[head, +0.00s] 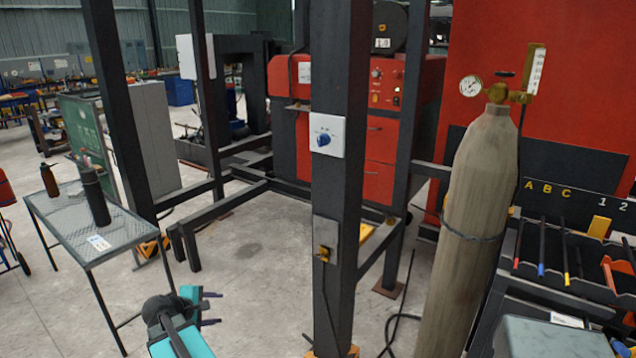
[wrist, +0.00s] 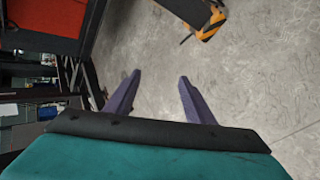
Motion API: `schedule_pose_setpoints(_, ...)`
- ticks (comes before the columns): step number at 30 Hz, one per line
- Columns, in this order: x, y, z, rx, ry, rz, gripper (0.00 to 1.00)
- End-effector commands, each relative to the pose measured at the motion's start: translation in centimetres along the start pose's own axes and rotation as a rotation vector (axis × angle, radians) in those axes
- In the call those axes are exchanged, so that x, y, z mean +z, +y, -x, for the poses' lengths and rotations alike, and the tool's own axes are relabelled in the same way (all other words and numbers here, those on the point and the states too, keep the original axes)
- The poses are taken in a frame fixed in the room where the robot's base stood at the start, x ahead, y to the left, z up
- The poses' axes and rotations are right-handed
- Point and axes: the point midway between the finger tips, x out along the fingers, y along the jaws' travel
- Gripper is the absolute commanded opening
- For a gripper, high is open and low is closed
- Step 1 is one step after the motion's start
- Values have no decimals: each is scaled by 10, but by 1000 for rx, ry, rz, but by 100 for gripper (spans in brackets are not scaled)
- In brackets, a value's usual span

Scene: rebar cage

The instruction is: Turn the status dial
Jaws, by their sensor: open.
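The status dial (head: 324,141) is a blue knob on a white plate (head: 334,147), fixed to a dark steel post in the middle of the head view. My gripper (head: 214,308) is low in the head view, left of the post and well below the dial, apart from both. In the wrist view my gripper (wrist: 159,78) has its two purple fingers spread, with only concrete floor between them. The dial does not show in the wrist view. The dial's printed marks are too small to read.
A mesh table (head: 60,205) with two bottles stands at left. A gas cylinder (head: 470,220) stands right of the post. A lower box (head: 326,245) with a brass fitting is on the same post. Dark steel frame bars (head: 225,205) cross behind.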

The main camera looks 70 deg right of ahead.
Motion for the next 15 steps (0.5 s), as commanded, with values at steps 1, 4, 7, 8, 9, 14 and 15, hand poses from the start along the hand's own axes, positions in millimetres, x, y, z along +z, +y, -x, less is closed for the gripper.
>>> schedule_pose_setpoints(1, 12, 30, 4, 38, -12, -2, 49)
schedule_pose_setpoints(4, 36, 83, 10, 113, -44, 8, 49)
schedule_pose_setpoints(7, 64, 133, 19, 186, -82, 21, 49)
schedule_pose_setpoints(8, 72, 148, 23, 209, -95, 25, 49)
schedule_pose_setpoints(9, 85, 168, 27, 237, -114, 30, 49)
schedule_pose_setpoints(14, 139, 243, 51, 346, -198, 53, 49)
schedule_pose_setpoints(15, 152, 261, 58, 372, -221, 61, 49)
